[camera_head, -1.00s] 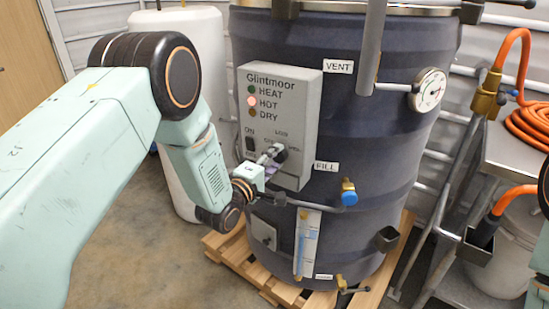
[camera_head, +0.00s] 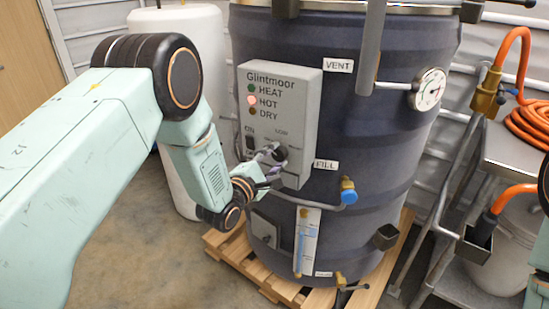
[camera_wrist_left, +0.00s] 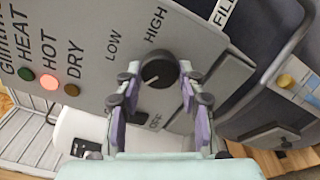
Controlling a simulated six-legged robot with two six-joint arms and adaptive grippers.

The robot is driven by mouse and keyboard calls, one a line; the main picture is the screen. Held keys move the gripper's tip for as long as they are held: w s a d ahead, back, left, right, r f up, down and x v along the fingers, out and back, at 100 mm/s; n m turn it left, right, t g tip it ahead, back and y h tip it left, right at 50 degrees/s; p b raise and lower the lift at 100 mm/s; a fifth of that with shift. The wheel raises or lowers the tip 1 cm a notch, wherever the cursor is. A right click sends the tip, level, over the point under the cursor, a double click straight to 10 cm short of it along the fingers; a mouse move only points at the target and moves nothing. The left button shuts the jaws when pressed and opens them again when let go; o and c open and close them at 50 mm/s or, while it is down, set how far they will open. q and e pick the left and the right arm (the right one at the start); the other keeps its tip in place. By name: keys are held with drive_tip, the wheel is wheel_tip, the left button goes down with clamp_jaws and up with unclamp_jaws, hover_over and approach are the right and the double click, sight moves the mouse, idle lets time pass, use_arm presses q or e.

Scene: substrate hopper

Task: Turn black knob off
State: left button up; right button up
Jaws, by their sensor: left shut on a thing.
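The black knob (camera_head: 280,153) sits on the lower right of the grey Glintmoor control box (camera_head: 302,105). In the left wrist view the knob (camera_wrist_left: 158,68) lies between the fingertips. Its short pale mark points down and left; LOW and HIGH are printed above it, and OFF below, partly covered. My left gripper (camera_head: 270,158) is at the box front, its fingers on both sides of the knob. It also shows in the left wrist view (camera_wrist_left: 160,84), with purple pads, shut on the knob. My right gripper is out of view.
A black ON switch (camera_head: 250,146) is left of the knob, with HEAT, HOT and DRY lamps above; HOT (camera_head: 252,100) glows red. A blue-tipped brass valve (camera_head: 348,193) and pipe are close at lower right. An orange hose (camera_head: 530,122) lies far right.

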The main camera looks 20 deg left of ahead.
use_arm(q)
drive_tip(key=shift+f, duration=0.1)
drive_tip(key=o, duration=1.2)
drive_tip(key=v, duration=1.2)
